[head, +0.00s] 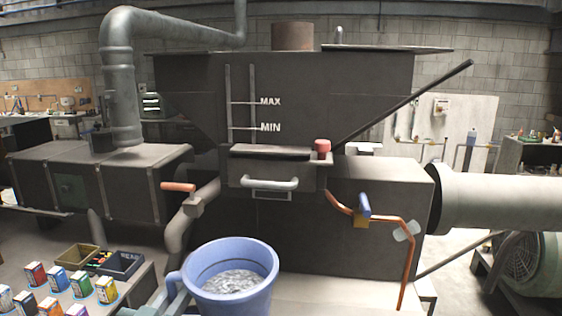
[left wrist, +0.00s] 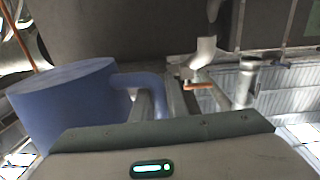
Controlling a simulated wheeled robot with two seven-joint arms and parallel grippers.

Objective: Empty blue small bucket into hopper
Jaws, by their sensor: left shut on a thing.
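The small blue bucket (head: 262,290) is at the bottom centre of the head view, roughly upright, with grey lumpy material inside. My left gripper (head: 172,288) is shut on the handle at the bucket's left side. In the left wrist view the bucket (left wrist: 60,110) is at the left, with its handle reaching to my left gripper's fingers (left wrist: 158,100). The hopper (head: 330,95) is the large dark grey box behind, marked MAX and MIN. The bucket is in front of and below it. The inside of the hopper is hidden. My right gripper is not in view.
A red-handled valve (head: 179,187) and a blue-handled valve (head: 364,205) on a copper pipe stick out near the bucket. A drawer with a pale handle (head: 269,184) is behind it. Small colourful boxes (head: 80,284) stand on a table at the lower left.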

